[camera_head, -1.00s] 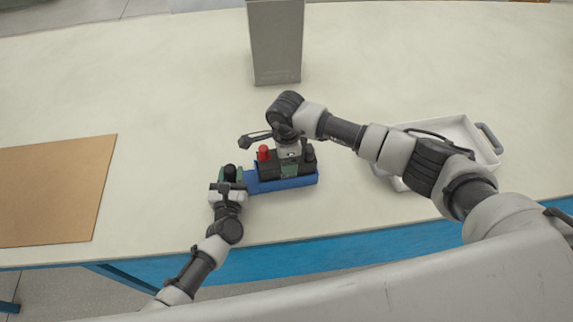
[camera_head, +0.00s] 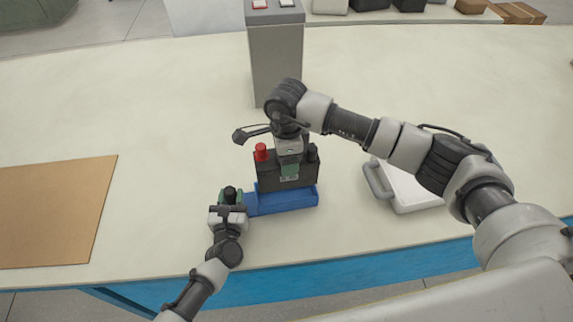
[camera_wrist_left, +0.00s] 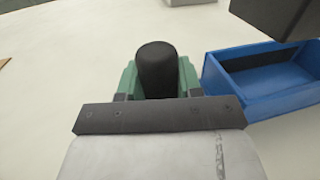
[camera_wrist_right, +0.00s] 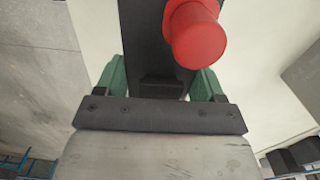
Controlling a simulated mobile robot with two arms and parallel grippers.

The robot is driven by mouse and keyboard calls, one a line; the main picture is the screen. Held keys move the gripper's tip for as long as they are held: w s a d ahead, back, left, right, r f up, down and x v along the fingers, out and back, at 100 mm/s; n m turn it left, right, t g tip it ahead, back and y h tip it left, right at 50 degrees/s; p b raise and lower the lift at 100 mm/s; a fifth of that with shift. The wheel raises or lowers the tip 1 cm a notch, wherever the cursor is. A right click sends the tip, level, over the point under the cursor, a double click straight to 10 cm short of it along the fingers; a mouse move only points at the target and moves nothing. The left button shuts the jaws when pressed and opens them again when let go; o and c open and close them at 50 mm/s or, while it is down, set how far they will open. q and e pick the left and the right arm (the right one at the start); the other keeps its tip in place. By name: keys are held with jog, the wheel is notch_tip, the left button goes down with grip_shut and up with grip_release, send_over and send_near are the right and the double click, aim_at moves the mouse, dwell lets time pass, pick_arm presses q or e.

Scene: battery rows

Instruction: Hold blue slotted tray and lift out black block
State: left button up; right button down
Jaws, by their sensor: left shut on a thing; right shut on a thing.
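The blue slotted tray (camera_head: 285,202) sits near the table's front edge. My left gripper (camera_head: 230,195) is shut around an upright black knob (camera_wrist_left: 157,68) at the tray's left end. The black block (camera_head: 268,172) has a red cap (camera_head: 261,152) and a black cap on top. My right gripper (camera_head: 290,168) is shut on the block from above and holds it upright over the tray. In the left wrist view, the block's lower corner (camera_wrist_left: 280,15) hangs above the tray's empty slot (camera_wrist_left: 265,75). In the right wrist view, the green fingers straddle the block (camera_wrist_right: 145,40).
A grey box-like post (camera_head: 277,60) stands behind the block. A white tray with a grey handle (camera_head: 376,178) lies to the right, partly under my right arm. A brown board (camera_head: 50,212) lies at the left. The table between board and blue tray is clear.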

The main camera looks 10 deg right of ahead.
pick_arm(q)
jog(key=shift+f, duration=0.1)
pick_arm(e)
jog(key=shift+w+r, duration=0.1)
jog(key=shift+r, duration=0.5)
pick_arm(q)
jog(key=o, duration=1.1)
jog(key=shift+o, duration=0.2)
jog(key=s, duration=0.4)
jog(key=s+a, duration=0.1)
jog(key=s, duration=0.2)
jog(key=s+a, duration=0.1)
jog(key=s, duration=0.3)
jog(key=shift+s+a, duration=0.15)
jog(key=shift+s, duration=0.2)
